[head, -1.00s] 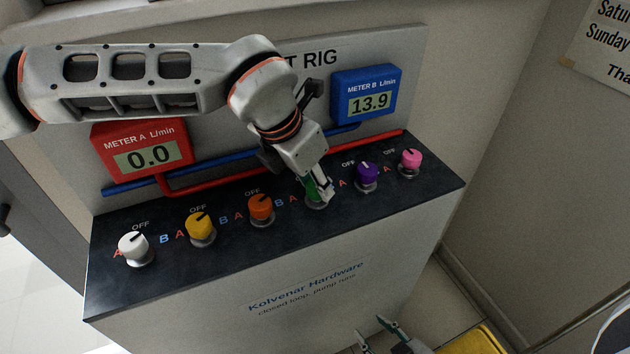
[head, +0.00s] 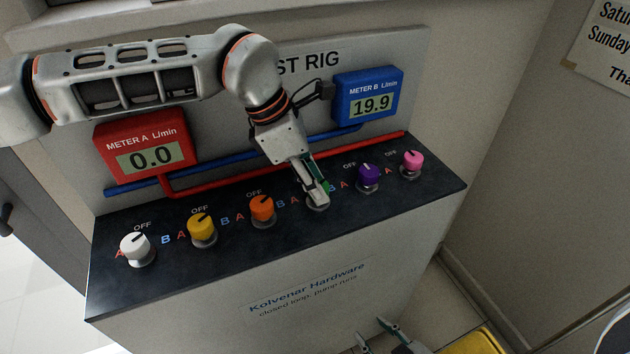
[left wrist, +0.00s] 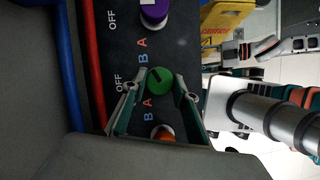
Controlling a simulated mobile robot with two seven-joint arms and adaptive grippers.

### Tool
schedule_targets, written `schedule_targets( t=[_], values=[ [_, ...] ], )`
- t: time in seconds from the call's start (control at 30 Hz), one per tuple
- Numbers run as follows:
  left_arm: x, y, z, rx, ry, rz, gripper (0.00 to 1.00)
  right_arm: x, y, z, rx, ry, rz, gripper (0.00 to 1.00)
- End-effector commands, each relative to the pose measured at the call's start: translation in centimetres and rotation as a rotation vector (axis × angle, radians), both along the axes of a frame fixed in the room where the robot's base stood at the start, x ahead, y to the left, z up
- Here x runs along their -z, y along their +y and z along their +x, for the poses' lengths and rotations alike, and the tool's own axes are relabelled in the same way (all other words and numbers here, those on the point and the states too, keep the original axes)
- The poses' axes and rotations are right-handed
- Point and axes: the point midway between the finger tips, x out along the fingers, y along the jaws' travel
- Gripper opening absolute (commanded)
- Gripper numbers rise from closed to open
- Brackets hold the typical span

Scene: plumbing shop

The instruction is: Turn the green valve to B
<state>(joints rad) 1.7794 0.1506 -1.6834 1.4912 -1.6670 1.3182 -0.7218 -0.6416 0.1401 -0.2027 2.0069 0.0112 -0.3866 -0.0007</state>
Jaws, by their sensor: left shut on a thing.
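The green valve (left wrist: 158,82) is a round knob on the black panel top, between the orange and purple knobs. My left gripper (left wrist: 157,88) is shut on it, one finger on each side. In the left wrist view a dark mark on the knob appears to slant up and left, roughly toward the blue B (left wrist: 143,57). In the head view my left gripper (head: 318,198) hides most of the green valve (head: 327,187). The blue meter B (head: 367,97) reads 19.9 and the red meter A (head: 146,150) reads 0.0. My right gripper (head: 376,335) is open and empty, low in front of the rig.
The orange (head: 262,209) and purple (head: 368,176) knobs stand close on either side. Yellow (head: 201,226), white (head: 135,247) and pink (head: 412,160) knobs are further out. A yellow object (head: 474,342) is on the floor at lower right.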

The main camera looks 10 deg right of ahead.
Motion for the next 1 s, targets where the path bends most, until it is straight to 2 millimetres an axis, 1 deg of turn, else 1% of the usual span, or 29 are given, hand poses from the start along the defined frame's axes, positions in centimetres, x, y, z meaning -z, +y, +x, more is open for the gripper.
schedule_targets(
  t=[0.17,0.43,0.47,0.5,0.53,0.77,0.87,1.0],
  values=[
    [0.2,0.0,0.0,0.012,0.001,0.002,0.07,0.1,0.0,-0.1,0.000,0.002,-0.001,0.40],
    [0.2,0.0,-0.1,0.013,0.001,0.003,0.07,-0.1,0.0,0.4,0.001,-0.006,-0.002,0.40],
    [0.2,0.0,-0.1,0.013,0.001,0.003,0.31,-0.2,0.0,0.5,0.000,-0.008,-0.001,0.40],
    [0.2,0.0,-0.1,0.012,0.001,0.003,0.41,-0.2,0.0,0.6,0.000,-0.009,-0.002,0.40],
    [0.2,0.0,-0.1,0.012,0.001,0.002,0.45,-0.3,-0.1,0.6,0.000,-0.011,-0.001,0.40],
    [0.1,0.0,0.0,0.012,0.000,0.001,0.45,-0.5,-0.1,1.0,0.000,-0.018,-0.001,0.40],
    [0.0,0.0,0.0,0.012,-0.001,0.001,0.45,-0.2,-0.2,0.5,-0.001,-0.010,-0.004,0.40],
    [-1.0,0.4,0.1,0.009,-0.001,0.001,0.45,-0.2,-0.2,0.4,-0.001,-0.009,-0.004,0.40]
  ],
)
